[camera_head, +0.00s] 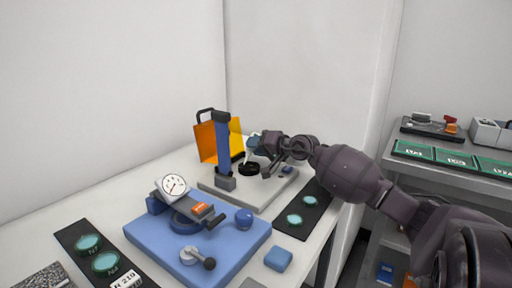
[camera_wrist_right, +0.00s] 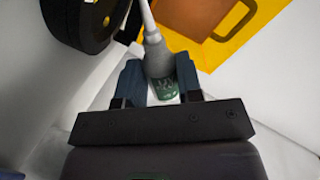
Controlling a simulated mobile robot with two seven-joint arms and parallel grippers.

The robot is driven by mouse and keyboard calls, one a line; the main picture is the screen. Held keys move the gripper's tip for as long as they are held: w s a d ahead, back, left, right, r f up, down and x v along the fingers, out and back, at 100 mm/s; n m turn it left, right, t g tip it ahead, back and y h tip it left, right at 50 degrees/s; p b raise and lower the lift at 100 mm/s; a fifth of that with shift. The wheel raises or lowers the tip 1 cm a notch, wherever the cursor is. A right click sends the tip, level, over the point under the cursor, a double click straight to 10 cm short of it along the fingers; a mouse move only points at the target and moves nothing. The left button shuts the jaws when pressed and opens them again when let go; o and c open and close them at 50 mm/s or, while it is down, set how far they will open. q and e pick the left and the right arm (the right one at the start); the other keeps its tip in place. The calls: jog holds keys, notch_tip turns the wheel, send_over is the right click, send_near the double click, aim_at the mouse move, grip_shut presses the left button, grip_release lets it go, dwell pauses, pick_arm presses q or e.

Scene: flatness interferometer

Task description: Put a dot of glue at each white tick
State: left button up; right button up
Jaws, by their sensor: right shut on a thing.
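My right gripper (camera_head: 262,158) is over the grey plate (camera_head: 259,206) of the stand with the blue column (camera_head: 223,145). In the right wrist view its two dark blue fingers (camera_wrist_right: 159,76) are shut on a glue bottle (camera_wrist_right: 154,52) with a grey tapered nozzle and a green label. The nozzle points away from the palm. A black ring-shaped part (camera_head: 248,168) is close to the gripper, and a thick black round part (camera_wrist_right: 88,22) fills the upper left of the wrist view. I cannot make out any white ticks. My left gripper is out of view.
An orange-yellow shield (camera_head: 206,143) stands behind the column; it also shows in the wrist view (camera_wrist_right: 205,28). A blue fixture (camera_head: 150,236) with a dial gauge (camera_head: 174,187) is in front. Dark mats (camera_head: 316,216) hold green discs. A side bench (camera_head: 447,166) is at right.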

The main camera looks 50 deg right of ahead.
aim_at(256, 134)
pick_arm(q)
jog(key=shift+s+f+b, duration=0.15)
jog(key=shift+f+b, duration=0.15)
jog(key=shift+b, duration=0.05)
pick_arm(e)
jog(key=shift+f, duration=0.45)
dwell(1.3)
jog(key=shift+r+p, duration=0.35)
jog(key=shift+r, duration=0.9)
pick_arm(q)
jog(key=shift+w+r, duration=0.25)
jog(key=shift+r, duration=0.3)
pick_arm(e)
jog(key=shift+r, duration=0.55)
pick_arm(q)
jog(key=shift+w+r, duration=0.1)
pick_arm(e)
jog(key=shift+r, duration=0.1)
jog(key=shift+r+p, duration=0.35)
jog(key=shift+r, duration=0.25)
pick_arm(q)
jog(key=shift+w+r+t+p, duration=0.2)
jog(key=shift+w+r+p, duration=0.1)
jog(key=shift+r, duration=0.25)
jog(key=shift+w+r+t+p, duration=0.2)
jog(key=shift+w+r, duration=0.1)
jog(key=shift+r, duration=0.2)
pick_arm(e)
jog(key=shift+r, duration=1.8)
